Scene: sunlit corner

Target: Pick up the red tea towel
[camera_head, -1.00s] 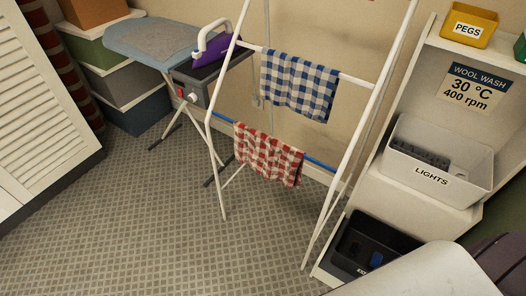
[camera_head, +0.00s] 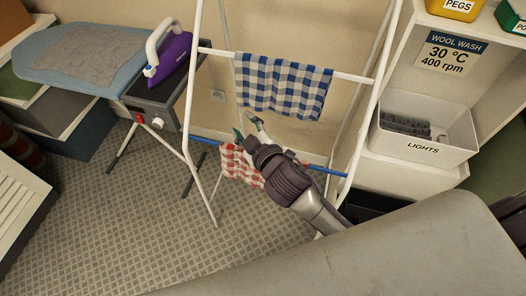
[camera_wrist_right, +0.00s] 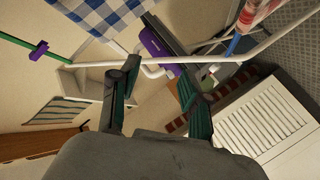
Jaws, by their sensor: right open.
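The red and white checked tea towel (camera_head: 231,161) hangs over the lower blue rail of the white drying rack. My right forearm and wrist hide its right part in the head view. It also shows at the upper right edge of the right wrist view (camera_wrist_right: 260,12), outside the fingers. My right gripper (camera_head: 245,127) is above the towel's rail, below the blue towel. In the right wrist view the gripper (camera_wrist_right: 160,72) has its fingers apart with nothing held between them. I cannot tell its exact distance from the rack. My left gripper is not in view.
A blue and white checked towel (camera_head: 283,86) hangs on the rack's upper rail (camera_head: 353,78). An ironing board (camera_head: 55,62) with a purple iron (camera_head: 172,58) stands left. A shelf with a LIGHTS bin (camera_head: 421,137) stands right. Floor at lower left is clear.

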